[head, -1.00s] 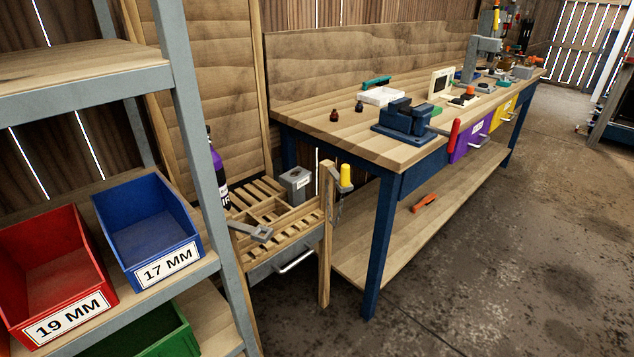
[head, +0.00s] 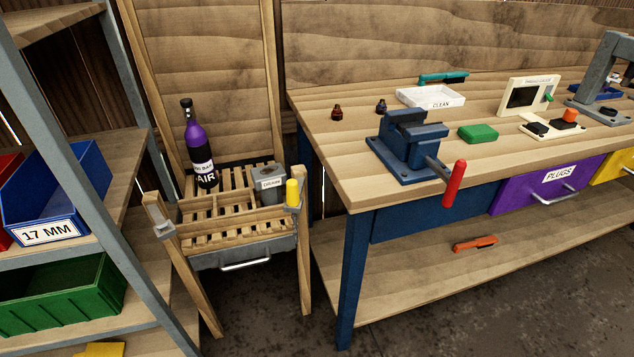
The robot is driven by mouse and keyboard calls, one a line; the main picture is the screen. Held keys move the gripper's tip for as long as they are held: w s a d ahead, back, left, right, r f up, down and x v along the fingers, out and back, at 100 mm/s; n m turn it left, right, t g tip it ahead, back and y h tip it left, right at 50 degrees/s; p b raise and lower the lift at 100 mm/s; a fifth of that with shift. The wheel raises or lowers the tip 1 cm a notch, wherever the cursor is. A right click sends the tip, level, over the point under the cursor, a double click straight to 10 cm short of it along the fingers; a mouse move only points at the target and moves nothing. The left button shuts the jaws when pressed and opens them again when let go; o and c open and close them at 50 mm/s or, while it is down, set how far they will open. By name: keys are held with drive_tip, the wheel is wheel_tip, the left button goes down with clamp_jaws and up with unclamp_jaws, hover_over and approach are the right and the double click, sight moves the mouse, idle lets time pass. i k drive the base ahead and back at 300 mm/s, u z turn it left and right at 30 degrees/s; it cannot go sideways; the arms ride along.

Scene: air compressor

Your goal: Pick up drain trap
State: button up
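The drain trap appears to be the grey box with a round opening on top and a label reading "DRAIN" (head: 269,185). It stands upright at the right rear of a slatted wooden rack (head: 205,236), beside a yellow-topped post (head: 292,192). A purple and black bottle labelled "AIR" (head: 199,146) stands to its left on the same rack. My gripper is not in view.
A workbench (head: 330,168) stands right of the rack, with a blue vise (head: 408,143), a white "CLEAN" tray (head: 431,97) and a green block (head: 478,132). Shelves with a blue bin (head: 58,190) and green bin (head: 62,288) stand left. Floor (head: 265,315) shows in front.

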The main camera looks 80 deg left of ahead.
sight(268, 180)
drive_tip(key=i, duration=1.1)
drive_tip(key=u, duration=4.3)
drive_tip(key=i, duration=1.7)
